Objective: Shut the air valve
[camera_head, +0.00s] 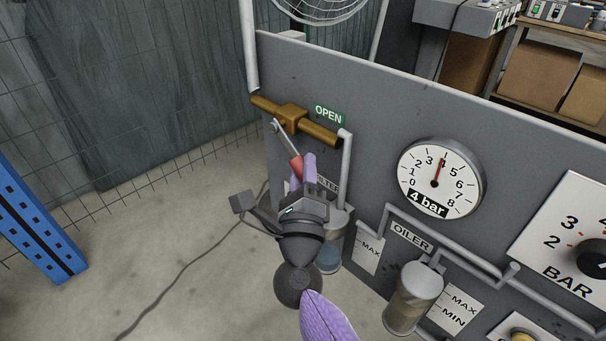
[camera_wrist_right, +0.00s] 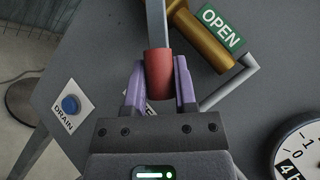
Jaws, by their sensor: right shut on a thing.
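The air valve (camera_head: 291,115) is a brass fitting on the pipe at the top left of the grey panel, beside a green OPEN sign (camera_head: 328,114). Its grey lever (camera_head: 285,139) slants down to a red grip (camera_head: 297,166). My right gripper (camera_head: 303,170) is shut on the red grip, which also shows between the purple fingers in the right wrist view (camera_wrist_right: 159,72). The lever runs up out of the top of the wrist view, past the brass pipe (camera_wrist_right: 202,38). The left gripper is not in view.
A round gauge (camera_head: 440,178) reads about 4 bar to the right. The oiler (camera_head: 413,297) and a filter bowl (camera_head: 329,258) sit lower on the panel (camera_head: 380,120). A blue DRAIN button (camera_wrist_right: 70,104) shows at left in the wrist view. Open floor (camera_head: 180,240) lies left of the panel.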

